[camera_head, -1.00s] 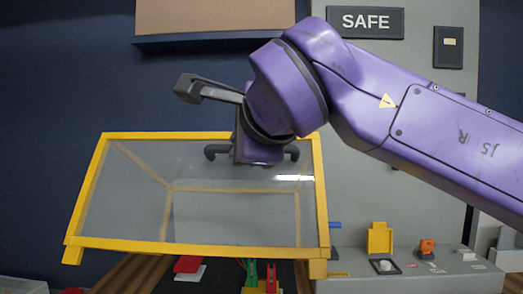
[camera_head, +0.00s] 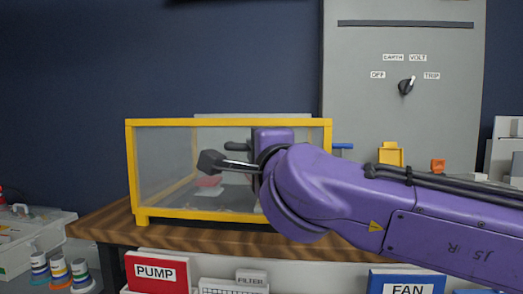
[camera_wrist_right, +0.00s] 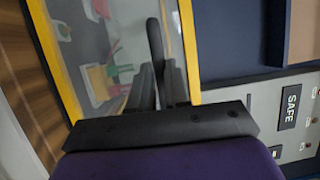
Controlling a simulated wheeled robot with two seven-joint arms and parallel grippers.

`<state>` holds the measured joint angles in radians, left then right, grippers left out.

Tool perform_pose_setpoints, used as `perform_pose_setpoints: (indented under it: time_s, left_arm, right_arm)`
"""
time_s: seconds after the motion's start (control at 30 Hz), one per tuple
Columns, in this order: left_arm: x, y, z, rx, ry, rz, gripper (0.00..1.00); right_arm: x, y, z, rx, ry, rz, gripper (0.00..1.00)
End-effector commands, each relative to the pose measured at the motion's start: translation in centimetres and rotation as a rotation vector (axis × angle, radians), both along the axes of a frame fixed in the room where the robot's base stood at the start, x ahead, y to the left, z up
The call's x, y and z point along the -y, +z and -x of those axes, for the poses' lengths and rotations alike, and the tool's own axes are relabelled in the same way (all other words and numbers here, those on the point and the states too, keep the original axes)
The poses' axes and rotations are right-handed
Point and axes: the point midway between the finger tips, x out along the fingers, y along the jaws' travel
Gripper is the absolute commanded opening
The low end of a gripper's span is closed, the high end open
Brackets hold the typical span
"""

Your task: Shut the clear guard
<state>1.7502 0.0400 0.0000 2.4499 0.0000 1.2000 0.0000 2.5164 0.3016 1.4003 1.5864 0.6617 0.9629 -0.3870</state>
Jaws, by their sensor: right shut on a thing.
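The clear guard (camera_head: 228,122) has a yellow frame and clear panels. In the head view its front panel stands upright, with the bottom yellow rail down by the wooden bench top. Its black handle (camera_head: 237,147) is on the front, partly hidden behind my right wrist. My right gripper (camera_wrist_right: 161,80) is shut on the handle, which rises between the fingers in the right wrist view (camera_wrist_right: 155,42). My left gripper is not in view.
A wooden bench (camera_head: 108,220) carries the guard. A grey panel with a black rotary switch (camera_head: 406,86) stands behind right. A red PUMP box (camera_head: 157,272) and a blue FAN box (camera_head: 406,283) are below. Coloured reels (camera_head: 60,272) and a grey case (camera_head: 28,240) are at left.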

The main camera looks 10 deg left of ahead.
Motion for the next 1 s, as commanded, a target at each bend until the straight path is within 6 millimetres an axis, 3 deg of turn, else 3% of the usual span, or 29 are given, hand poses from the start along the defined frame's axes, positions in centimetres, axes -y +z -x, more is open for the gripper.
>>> perform_pose_setpoints:
  time_s: [0.03, 0.4, 0.43, 0.5, 1.0]
  left_arm:
    - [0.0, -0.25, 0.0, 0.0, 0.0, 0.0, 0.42]
    - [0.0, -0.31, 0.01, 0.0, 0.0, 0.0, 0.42]
    - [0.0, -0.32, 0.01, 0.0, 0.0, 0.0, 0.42]
    - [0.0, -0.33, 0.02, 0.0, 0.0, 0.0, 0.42]
    - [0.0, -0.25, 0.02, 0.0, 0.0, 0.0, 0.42]
  right_arm:
    - [-0.12, -0.91, -0.24, -0.014, -0.001, 0.004, 0.0]
    - [-0.21, -1.66, -0.37, -0.027, -0.002, 0.008, 0.0]
    - [-0.19, -1.69, -0.38, -0.028, -0.002, 0.008, 0.2]
    - [-0.19, -1.74, -0.38, -0.028, -0.003, 0.009, 0.42]
    - [-0.08, -1.05, -0.25, -0.017, -0.002, 0.004, 0.42]
